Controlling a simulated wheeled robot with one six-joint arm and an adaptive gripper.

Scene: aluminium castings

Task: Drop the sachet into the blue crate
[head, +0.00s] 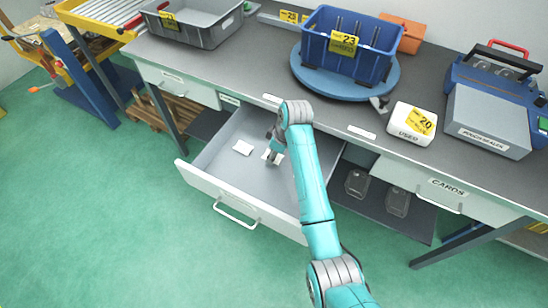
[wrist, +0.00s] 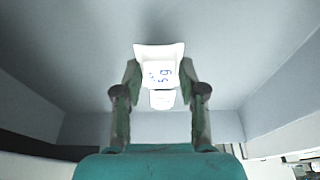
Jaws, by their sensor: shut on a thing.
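A small white sachet (wrist: 160,70) with printed marks is held between the two fingers of my gripper (wrist: 160,85) in the wrist view. My gripper (head: 275,150) is inside the open drawer (head: 215,165), low over its floor; I cannot tell whether the sachet touches the floor. The held sachet shows as a white patch (head: 268,156) by the fingers in the head view. The blue crate (head: 318,50) stands on a round blue turntable (head: 345,84) on the bench.
A grey bin (head: 205,38) stands at the bench's left. A white box (head: 403,137) and a pouch sealer (head: 487,125) are on the right. The grey bench top (head: 250,72) is clear between bin and turntable. The bench's front edge overhangs the drawer's back.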

